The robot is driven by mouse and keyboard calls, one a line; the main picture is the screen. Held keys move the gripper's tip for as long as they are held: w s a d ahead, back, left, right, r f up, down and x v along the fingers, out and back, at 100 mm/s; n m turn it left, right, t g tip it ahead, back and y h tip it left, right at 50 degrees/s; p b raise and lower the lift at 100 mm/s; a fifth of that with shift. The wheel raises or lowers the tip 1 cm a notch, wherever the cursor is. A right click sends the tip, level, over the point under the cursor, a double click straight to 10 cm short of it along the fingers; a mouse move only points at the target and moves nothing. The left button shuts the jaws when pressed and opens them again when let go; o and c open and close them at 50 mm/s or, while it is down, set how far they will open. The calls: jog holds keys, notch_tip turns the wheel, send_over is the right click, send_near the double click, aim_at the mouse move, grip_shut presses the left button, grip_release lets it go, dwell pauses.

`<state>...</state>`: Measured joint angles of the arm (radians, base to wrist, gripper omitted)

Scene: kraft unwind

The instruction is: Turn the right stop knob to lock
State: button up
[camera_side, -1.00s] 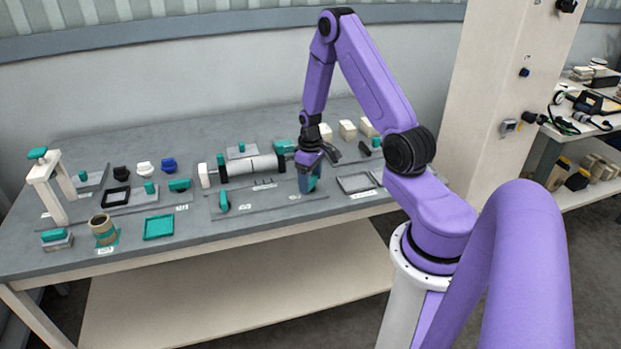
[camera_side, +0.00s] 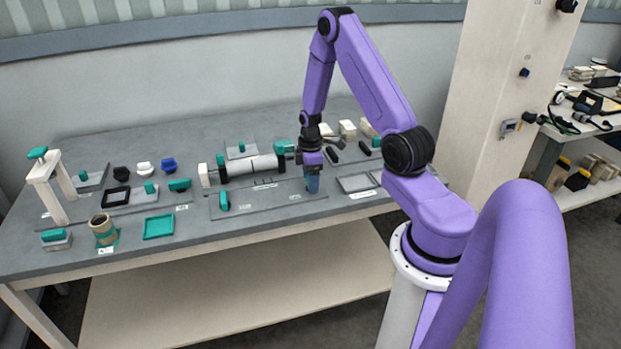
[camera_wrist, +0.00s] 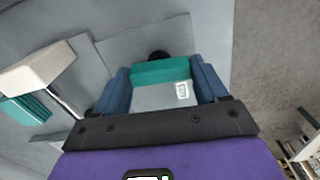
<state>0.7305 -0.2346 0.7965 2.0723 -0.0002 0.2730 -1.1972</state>
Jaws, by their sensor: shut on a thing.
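My gripper (camera_side: 312,186) points down at the right end of the long grey base plate at the front of the bench. In the wrist view, its two blue fingers (camera_wrist: 160,82) stand on either side of a teal knob bar (camera_wrist: 160,71) and are shut on it. This is the right stop knob; in the side view the fingers mostly hide it. A small white label (camera_wrist: 182,91) lies on the grey surface between the fingers; its text is too small to read. A similar teal knob (camera_side: 224,200) stands at the left end of the same plate.
A white roll (camera_side: 255,166) on a shaft lies just behind the plate. A teal tray (camera_side: 159,227), a tan roll (camera_side: 102,228) and a white-legged stand (camera_side: 50,185) are at the left.

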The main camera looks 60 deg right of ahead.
dwell(0.3)
jog(key=o, duration=1.1)
jog(key=shift+c, duration=0.2)
jog(key=shift+r, duration=0.1)
notch_tip(320, 180, up, 17)
jog(key=shift+r, duration=0.15)
